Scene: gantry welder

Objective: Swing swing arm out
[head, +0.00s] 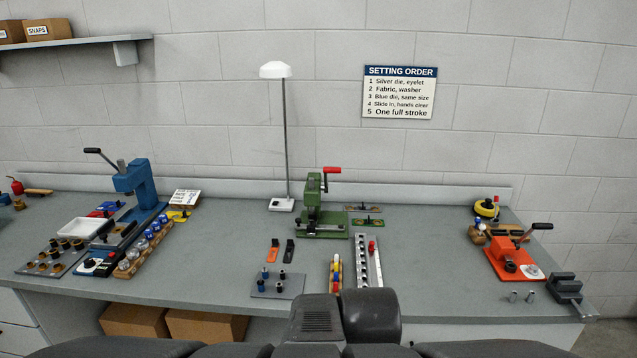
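Several bench devices have arms or levers, and I cannot tell for sure which part is the swing arm. A blue press (137,188) at the left has a black-knobbed lever (101,155) pointing up left. Dark grey parts of my own arm show at the bottom centre. My gripper's fingers do not show.
A white lamp (285,128) stands behind mid-bench. A peg tray (277,287), a slotted rail (368,262) and a grey vise (566,288) sit near the front edge. Bare bench (435,255) lies between the rail and the orange device. Cardboard boxes are underneath.

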